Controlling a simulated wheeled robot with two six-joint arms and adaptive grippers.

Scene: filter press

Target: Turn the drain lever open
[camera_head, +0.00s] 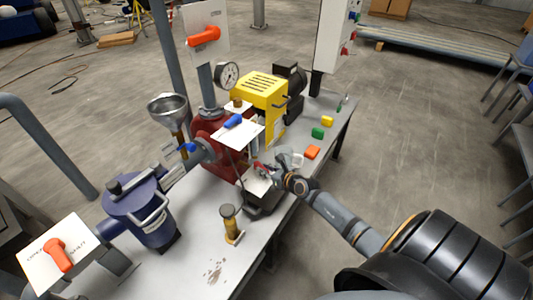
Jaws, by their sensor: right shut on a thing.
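My right gripper (272,173) reaches in from the lower right to the front of the table-top machine. It is shut on a small red lever (259,167) beside a white plate low on the machine; the lever is partly hidden by the fingers. Other levers show: a blue one (233,121) on a white plate, an orange-red one (204,37) on an upright white panel, and another orange-red one (58,254) on a plate at lower left. The labels are too small to tell which is named drain. My left gripper is not in view.
The grey table (205,260) carries a dark blue vessel (140,212), a yellow slotted housing (262,93), a funnel (168,108), a gauge (227,76) and a brass-coloured post (231,224). Orange (312,152), green (318,133) and yellow (327,121) blocks lie at right.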

